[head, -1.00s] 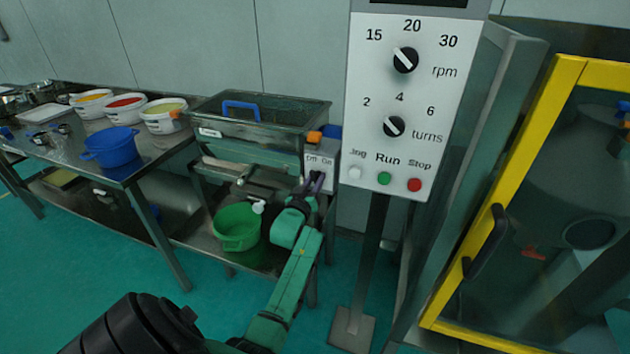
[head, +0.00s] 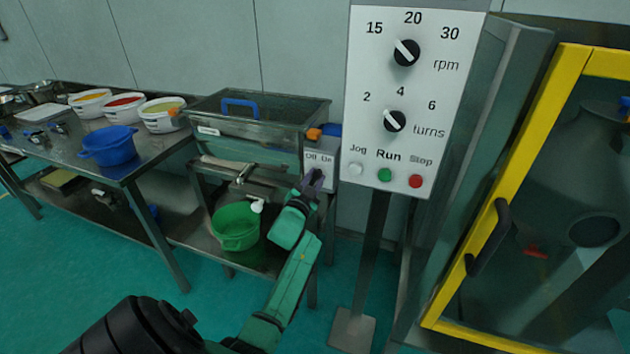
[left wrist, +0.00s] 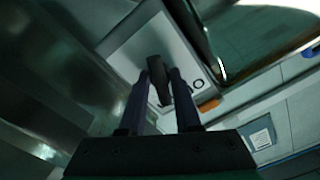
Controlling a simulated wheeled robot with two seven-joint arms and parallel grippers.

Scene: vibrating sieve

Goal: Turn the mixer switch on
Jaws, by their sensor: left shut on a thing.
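The switch box (head: 328,160), pale grey with Off and On labels, is mounted at the right end of the sieve machine (head: 250,148). My left gripper (head: 314,181) is at the front of this box, just below the labels, and covers the switch in the head view. In the left wrist view the black switch knob (left wrist: 157,72) stands between the two dark fingers of my left gripper (left wrist: 159,88), which is shut on it. The knob's exact setting cannot be read. My right gripper is not in view.
A control panel (head: 415,100) with two dials and Jog, Run and Stop buttons stands close to the right. A yellow-framed guard (head: 508,190) is farther right. A green bucket (head: 236,228) sits on the shelf below the sieve. A steel table (head: 130,172) with tubs stands left.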

